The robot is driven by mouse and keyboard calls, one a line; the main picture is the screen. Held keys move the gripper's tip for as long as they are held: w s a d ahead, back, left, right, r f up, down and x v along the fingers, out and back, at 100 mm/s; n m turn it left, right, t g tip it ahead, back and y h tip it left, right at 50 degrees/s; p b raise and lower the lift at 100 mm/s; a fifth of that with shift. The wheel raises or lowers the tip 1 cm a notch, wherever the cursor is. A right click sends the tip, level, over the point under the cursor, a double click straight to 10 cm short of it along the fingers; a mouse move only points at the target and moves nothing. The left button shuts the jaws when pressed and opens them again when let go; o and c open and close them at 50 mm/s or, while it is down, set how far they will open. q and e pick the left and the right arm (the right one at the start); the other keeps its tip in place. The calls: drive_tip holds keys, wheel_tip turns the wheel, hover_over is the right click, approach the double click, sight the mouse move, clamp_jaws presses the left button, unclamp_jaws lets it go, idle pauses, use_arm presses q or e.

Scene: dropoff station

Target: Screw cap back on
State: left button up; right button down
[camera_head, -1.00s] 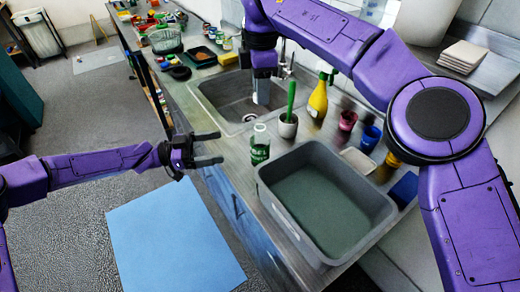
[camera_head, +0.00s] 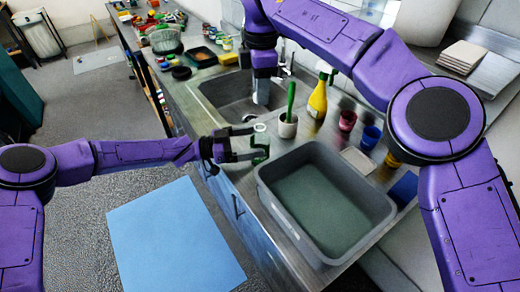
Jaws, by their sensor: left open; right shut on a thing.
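A green bottle with a pale, clear top (camera_head: 261,140) stands upright on the counter between the sink and the grey tub. My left gripper (camera_head: 258,145) is open, with one finger on each side of the bottle; I cannot tell if they touch it. My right gripper (camera_head: 262,78) points down over the sink. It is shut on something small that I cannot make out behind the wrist. I cannot identify the cap in this view.
A grey tub (camera_head: 268,200) stands right of the bottle, near the counter's front edge. The sink (camera_head: 215,92) is behind it. A white pot (camera_head: 288,128) with a green brush and a yellow bottle (camera_head: 318,100) stand close by.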

use_arm(q)
drive_tip(key=shift+w+d, duration=0.1)
drive_tip(key=shift+d, duration=0.5)
drive_tip(key=c, duration=1.6)
use_arm(e)
drive_tip(key=shift+f, duration=2.55)
drive_tip(key=shift+f, duration=0.85)
drive_tip(key=shift+f, duration=0.55)
use_arm(q)
clamp_jaws()
